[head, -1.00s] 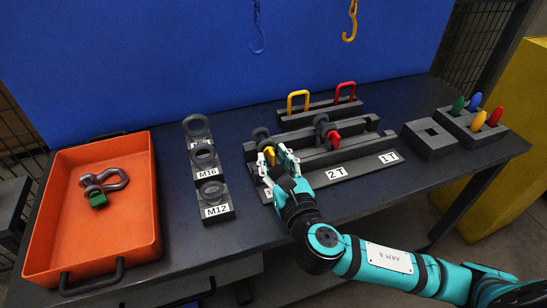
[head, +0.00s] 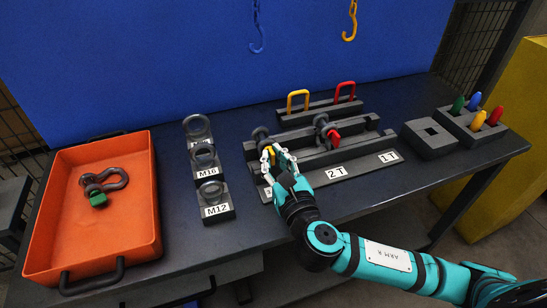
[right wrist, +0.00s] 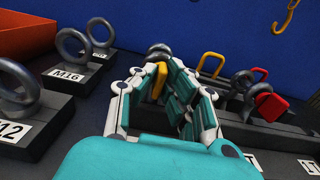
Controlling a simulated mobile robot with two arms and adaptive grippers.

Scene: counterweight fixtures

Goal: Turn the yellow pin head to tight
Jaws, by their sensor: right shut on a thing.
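The yellow pin head (head: 271,156) belongs to a dark shackle (head: 260,134) standing at the left end of the long grey rack (head: 310,157). My right gripper (head: 272,157) is shut on the yellow pin head, which its fingers partly hide. In the right wrist view the yellow pin head (right wrist: 160,80) shows between the fingers (right wrist: 160,88), with the dark ring (right wrist: 160,52) just beyond. How far the pin is screwed in cannot be seen. My left gripper is not in view.
A shackle with a red pin head (head: 333,137) stands to the right on the same rack. Eye bolts on labelled blocks (head: 216,212) stand close on the left. An orange tray (head: 135,235) holds a green-pinned shackle (head: 98,198). Yellow and red loops (head: 345,91) stand behind.

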